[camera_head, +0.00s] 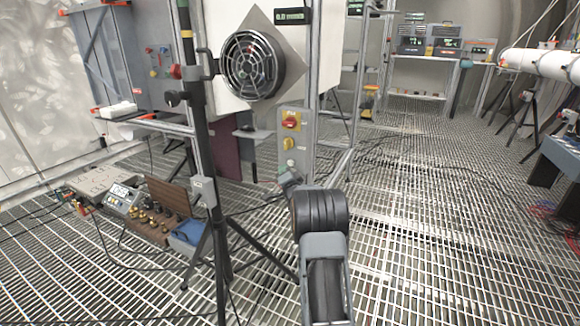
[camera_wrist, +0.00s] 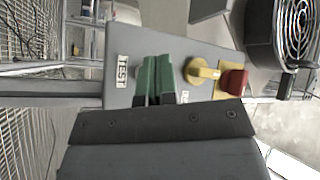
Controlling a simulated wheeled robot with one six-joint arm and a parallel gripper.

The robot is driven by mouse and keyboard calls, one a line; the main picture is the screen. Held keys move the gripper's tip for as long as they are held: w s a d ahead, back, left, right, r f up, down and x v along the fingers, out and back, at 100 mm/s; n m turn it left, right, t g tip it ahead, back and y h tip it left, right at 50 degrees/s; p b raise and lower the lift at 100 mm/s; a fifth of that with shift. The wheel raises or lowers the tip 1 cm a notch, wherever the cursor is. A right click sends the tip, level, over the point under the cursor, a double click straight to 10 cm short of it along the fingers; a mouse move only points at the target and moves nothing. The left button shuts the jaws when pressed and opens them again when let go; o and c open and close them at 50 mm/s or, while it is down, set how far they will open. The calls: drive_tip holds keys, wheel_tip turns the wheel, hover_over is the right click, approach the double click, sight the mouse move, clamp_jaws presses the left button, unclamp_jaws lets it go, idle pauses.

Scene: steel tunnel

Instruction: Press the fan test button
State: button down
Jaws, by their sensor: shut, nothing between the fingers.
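The grey control panel (camera_head: 299,150) stands below the fan, with a red switch (camera_head: 291,122) on a yellow plate at the top, a yellow knob (camera_head: 290,143) under it and a small pale round spot (camera_head: 291,163), perhaps the button, lower down. The wrist view shows the panel turned sideways, with a TEST label (camera_wrist: 122,70), the yellow knob (camera_wrist: 202,72) and the red switch (camera_wrist: 234,82). My gripper (camera_wrist: 157,62) is shut and empty, its green fingers in front of the panel between the label and the knob. They hide the button there. I cannot tell whether they touch the panel.
The round caged fan (camera_head: 252,65) is above the panel. A black stand post (camera_head: 205,150) is left of it. The grating floor to the right is open.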

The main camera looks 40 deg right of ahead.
drive_tip(key=shift+s+a+b, duration=0.2)
drive_tip(key=shift+s+a, duration=0.2)
drive_tip(key=shift+a, duration=0.3)
drive_tip(key=shift+s+a+b, duration=0.25)
drive_tip(key=shift+s+a, duration=0.1)
drive_tip(key=shift+a, duration=0.4)
drive_tip(key=shift+s+a+b, duration=0.2)
drive_tip(key=shift+s+a, duration=0.2)
drive_tip(key=shift+a, duration=0.3)
